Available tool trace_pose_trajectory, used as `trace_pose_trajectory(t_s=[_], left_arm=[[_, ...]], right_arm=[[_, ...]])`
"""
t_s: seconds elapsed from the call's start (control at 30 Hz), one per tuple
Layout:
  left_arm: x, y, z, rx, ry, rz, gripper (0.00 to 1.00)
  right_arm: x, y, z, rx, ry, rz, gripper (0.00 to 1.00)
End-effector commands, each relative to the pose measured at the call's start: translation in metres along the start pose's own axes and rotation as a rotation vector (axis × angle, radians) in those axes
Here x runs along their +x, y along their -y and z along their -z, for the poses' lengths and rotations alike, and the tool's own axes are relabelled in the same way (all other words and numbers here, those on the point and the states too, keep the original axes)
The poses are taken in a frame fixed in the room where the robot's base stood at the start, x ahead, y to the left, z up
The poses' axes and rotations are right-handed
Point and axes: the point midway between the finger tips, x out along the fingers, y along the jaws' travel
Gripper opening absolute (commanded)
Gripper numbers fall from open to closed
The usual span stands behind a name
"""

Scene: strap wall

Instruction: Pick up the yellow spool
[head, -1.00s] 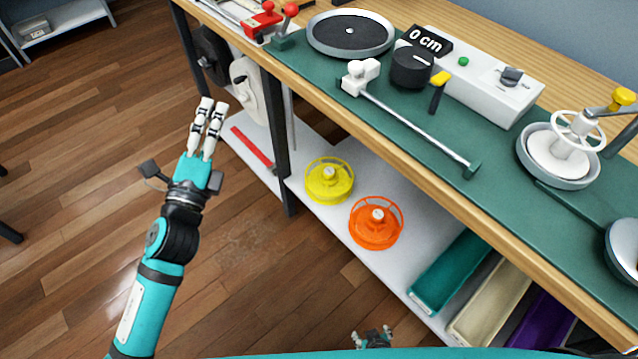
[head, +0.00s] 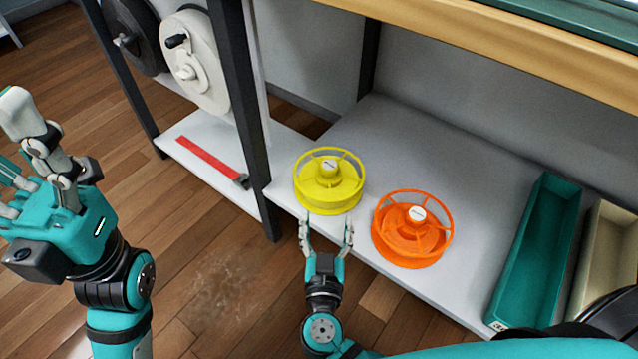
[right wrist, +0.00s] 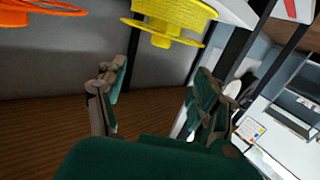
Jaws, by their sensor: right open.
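The yellow spool (head: 328,183) stands upright on the white lower shelf, near its front edge and beside the dark table leg. It also shows at the top of the right wrist view (right wrist: 172,17), beyond my fingers. My right gripper (head: 327,226) is open and empty, just in front of the spool, its fingers pointing at it; I see no clear contact. The same fingers show spread apart in the right wrist view (right wrist: 155,85). My left gripper (head: 22,150) is raised at the left, away from the shelf; whether it is open or shut is unclear.
An orange spool (head: 412,230) stands close to the right of the yellow one. A teal bin (head: 535,255) and a cream bin (head: 610,250) stand farther right. The dark leg (head: 243,110) rises left of the spool. The tabletop edge (head: 500,55) overhangs the shelf.

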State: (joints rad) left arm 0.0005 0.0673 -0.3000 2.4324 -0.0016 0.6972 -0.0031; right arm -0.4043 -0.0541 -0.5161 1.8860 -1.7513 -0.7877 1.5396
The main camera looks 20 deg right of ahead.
Motion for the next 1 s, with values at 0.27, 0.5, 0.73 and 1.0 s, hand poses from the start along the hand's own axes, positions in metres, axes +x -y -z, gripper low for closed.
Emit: trace_pose_trajectory(t_s=[0.27, 0.5, 0.73, 1.0], left_arm=[[0.002, 0.0, 0.002, -0.006, -0.019, -0.002, 0.62], [0.004, -0.001, 0.003, -0.002, -0.03, -0.007, 0.62], [0.005, -0.001, 0.003, -0.001, -0.032, -0.01, 0.62], [0.001, -0.002, 0.001, 0.0, -0.03, -0.014, 0.62]], right_arm=[[0.047, 0.0, 0.003, 0.005, -0.009, -0.003, 0.69], [0.098, 0.0, 0.003, 0.003, -0.007, -0.002, 0.69], [0.12, 0.0, 0.002, 0.002, -0.005, -0.001, 0.69], [0.153, 0.002, -0.001, 0.004, -0.007, -0.002, 0.69]])
